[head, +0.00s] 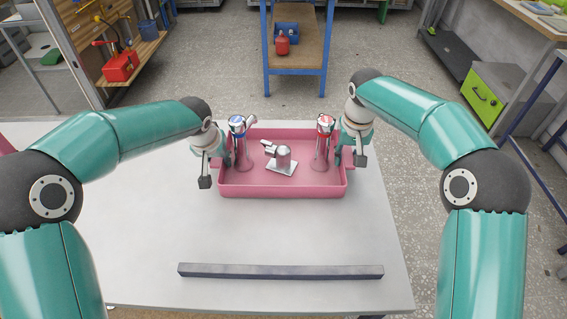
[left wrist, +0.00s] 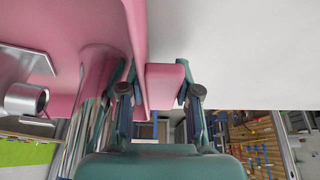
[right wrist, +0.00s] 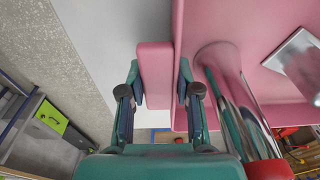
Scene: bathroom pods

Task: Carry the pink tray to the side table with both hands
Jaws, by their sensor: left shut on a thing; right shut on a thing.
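The pink tray (head: 282,190) is level at the far side of the white table, and I cannot tell if it touches the top. It holds a blue-marked tap (head: 238,127), a red-marked tap (head: 325,127) and a low silver mixer (head: 283,160) on a plate. My left gripper (head: 226,162) is shut on the tray's left handle (left wrist: 165,80). My right gripper (head: 339,158) is shut on the right handle (right wrist: 154,75). The wrist views show each handle between the two fingers.
A grey bar (head: 280,271) lies across the front of the white table (head: 140,240). Beyond it stands a blue-framed table (head: 297,69) with a red can (head: 282,46) and a blue box. Open floor lies between. A green-fronted cabinet (head: 484,95) is at right.

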